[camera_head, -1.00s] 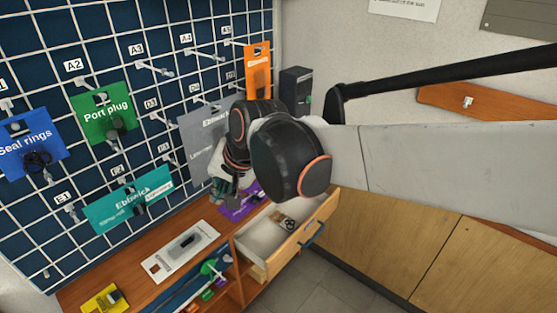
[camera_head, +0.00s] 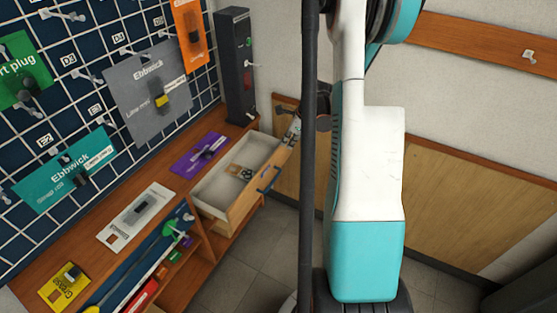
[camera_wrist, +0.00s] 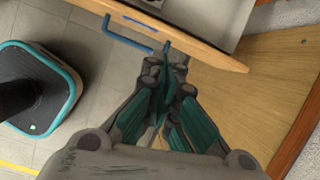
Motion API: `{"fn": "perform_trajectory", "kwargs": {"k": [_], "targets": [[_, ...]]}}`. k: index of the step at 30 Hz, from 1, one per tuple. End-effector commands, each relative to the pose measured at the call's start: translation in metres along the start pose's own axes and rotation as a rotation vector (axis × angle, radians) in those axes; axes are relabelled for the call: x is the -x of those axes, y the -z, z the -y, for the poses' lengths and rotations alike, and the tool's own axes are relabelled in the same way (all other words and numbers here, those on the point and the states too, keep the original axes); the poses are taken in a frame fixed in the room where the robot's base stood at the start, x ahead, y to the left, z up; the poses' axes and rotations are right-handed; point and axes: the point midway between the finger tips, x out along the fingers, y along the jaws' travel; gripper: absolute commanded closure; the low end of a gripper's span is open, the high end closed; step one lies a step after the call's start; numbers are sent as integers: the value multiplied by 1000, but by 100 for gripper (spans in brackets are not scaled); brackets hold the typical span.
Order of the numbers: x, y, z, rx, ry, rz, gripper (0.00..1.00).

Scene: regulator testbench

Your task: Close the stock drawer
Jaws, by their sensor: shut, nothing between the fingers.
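The stock drawer is pulled out of the wooden bench, with its pale inside and wooden front (camera_head: 244,204) in view in the head view. A blue bar handle (camera_head: 268,179) is on that front. The front (camera_wrist: 205,47) and handle (camera_wrist: 122,34) also show at the top of the wrist view. My gripper (camera_wrist: 167,58) is shut and empty, its fingertips close to the outer side of the drawer front, beside the handle. I cannot tell if they touch it. In the head view my gripper (camera_head: 295,129) is small and partly hidden, by the drawer front's far end.
Small dark parts (camera_head: 240,172) lie in the drawer. A purple card (camera_head: 200,153) and a white card (camera_head: 138,217) lie on the bench top. A dark upright box (camera_head: 236,65) stands behind the drawer. Grey floor tiles (camera_head: 262,247) are clear in front of the bench.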

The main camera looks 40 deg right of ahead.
Motion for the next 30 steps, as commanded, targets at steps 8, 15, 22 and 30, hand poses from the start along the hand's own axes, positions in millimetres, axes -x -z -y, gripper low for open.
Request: {"fn": "perform_trajectory", "kwargs": {"k": [8,15,22,30], "targets": [[-24,57,17,-202,-7,-5,100],[-54,58,17,-202,-7,-6,100],[-100,58,16,-201,-6,-5,100],[-133,39,19,-198,-7,-5,100]]}}
